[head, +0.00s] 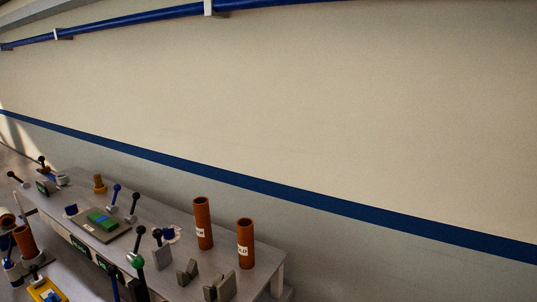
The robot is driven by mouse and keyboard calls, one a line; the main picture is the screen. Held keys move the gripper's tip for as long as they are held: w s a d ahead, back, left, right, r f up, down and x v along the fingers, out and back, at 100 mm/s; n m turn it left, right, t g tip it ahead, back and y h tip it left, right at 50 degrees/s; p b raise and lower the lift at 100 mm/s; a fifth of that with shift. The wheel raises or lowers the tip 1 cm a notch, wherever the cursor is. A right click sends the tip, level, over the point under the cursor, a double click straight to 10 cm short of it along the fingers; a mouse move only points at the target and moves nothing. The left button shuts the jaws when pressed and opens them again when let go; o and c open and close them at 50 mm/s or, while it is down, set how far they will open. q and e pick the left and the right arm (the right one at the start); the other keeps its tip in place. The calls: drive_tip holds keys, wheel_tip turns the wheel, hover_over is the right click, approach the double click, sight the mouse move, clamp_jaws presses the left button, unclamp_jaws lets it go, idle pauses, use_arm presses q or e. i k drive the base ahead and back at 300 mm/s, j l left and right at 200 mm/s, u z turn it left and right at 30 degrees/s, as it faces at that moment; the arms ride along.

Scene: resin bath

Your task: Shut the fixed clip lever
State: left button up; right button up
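Several levers with ball knobs stand along the grey bench (150,222). A blue-knobbed lever (114,197) and a black-knobbed lever (133,206) stand upright near the bench middle. Another black-knobbed lever (157,236) stands nearer the front, beside a green-knobbed lever (138,247). More black-knobbed levers are at the far left, one tilted (14,177) and one by the back (43,161). I cannot tell which of these is the fixed clip lever. Neither of my grippers is in view.
Two tall orange-brown cylinders (202,225) (246,244) with white labels stand at the bench's right end. Grey angled blocks (187,273) (220,288) sit in front of them. A dark plate with a green and blue block (103,221) lies mid-bench.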

sight(136, 196)
drive_tip(key=z, duration=0.4)
drive_tip(key=j+z, duration=0.2)
drive_tip(key=j, duration=0.2)
drive_tip(key=k+j+z, duration=0.25)
drive_tip(key=j, duration=0.15)
drive_tip(key=j+z, duration=0.2)
drive_tip(key=j, duration=0.25)
drive_tip(key=k+j+z, duration=0.25)
drive_tip(key=k+j, duration=0.1)
drive_tip(key=j, duration=0.25)
drive_tip(key=k+j, duration=0.15)
drive_tip(key=j, duration=0.15)
drive_tip(key=k+j, duration=0.1)
drive_tip(key=j, duration=0.25)
drive_tip(key=k+j, duration=0.1)
drive_tip(key=j, duration=0.25)
drive_tip(key=z, duration=0.05)
